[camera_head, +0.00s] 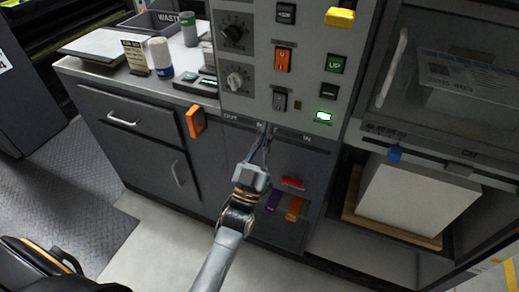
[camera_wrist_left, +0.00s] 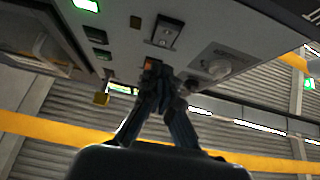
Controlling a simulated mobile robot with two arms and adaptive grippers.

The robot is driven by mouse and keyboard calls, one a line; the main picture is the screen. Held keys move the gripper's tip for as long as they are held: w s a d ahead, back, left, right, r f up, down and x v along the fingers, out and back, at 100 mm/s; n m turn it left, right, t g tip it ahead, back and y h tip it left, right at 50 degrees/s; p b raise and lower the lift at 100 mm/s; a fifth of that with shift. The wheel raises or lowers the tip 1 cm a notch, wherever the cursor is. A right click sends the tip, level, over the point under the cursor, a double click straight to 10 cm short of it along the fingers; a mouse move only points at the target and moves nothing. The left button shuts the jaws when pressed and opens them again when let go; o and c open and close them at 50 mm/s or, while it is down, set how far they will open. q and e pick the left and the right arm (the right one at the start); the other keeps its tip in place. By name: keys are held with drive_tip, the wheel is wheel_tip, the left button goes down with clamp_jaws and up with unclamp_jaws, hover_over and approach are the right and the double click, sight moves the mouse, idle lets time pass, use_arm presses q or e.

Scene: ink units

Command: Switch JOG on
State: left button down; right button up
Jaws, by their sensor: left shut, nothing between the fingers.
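The grey control panel (camera_head: 258,85) stands at the upper middle of the head view. It carries an upper black rocker switch (camera_head: 286,13), an orange switch (camera_head: 283,60) and a lower black rocker switch (camera_head: 280,100). I cannot read which one is marked JOG. My left gripper (camera_head: 265,128) is shut and empty, its tips near the panel's lower edge, below the lower black switch. In the left wrist view, the shut fingers (camera_wrist_left: 160,68) point up at the panel, just below a rocker switch (camera_wrist_left: 165,32). Whether they touch it cannot be told. My right gripper is out of view.
Two knobs (camera_head: 235,80) sit left of the switches. A green UP button (camera_head: 335,64), a lit green button (camera_head: 323,117) and a yellow part (camera_head: 340,17) sit right. An orange handle (camera_head: 195,119) sticks out at left. White paper (camera_head: 415,200) lies in the right bay.

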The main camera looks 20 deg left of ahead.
sight(278, 109)
use_arm(q)
drive_tip(key=w+b, duration=0.2)
drive_tip(key=w, duration=0.2)
drive_tip(key=shift+d, duration=0.1)
drive_tip(key=shift+w, duration=0.45)
drive_tip(key=shift+r, duration=0.15)
drive_tip(key=shift+w+f+b, duration=0.2)
drive_tip(key=shift+w+b, duration=0.15)
drive_tip(key=shift+b, duration=0.2)
drive_tip(key=shift+f, duration=0.1)
drive_tip(key=v, duration=1.2)
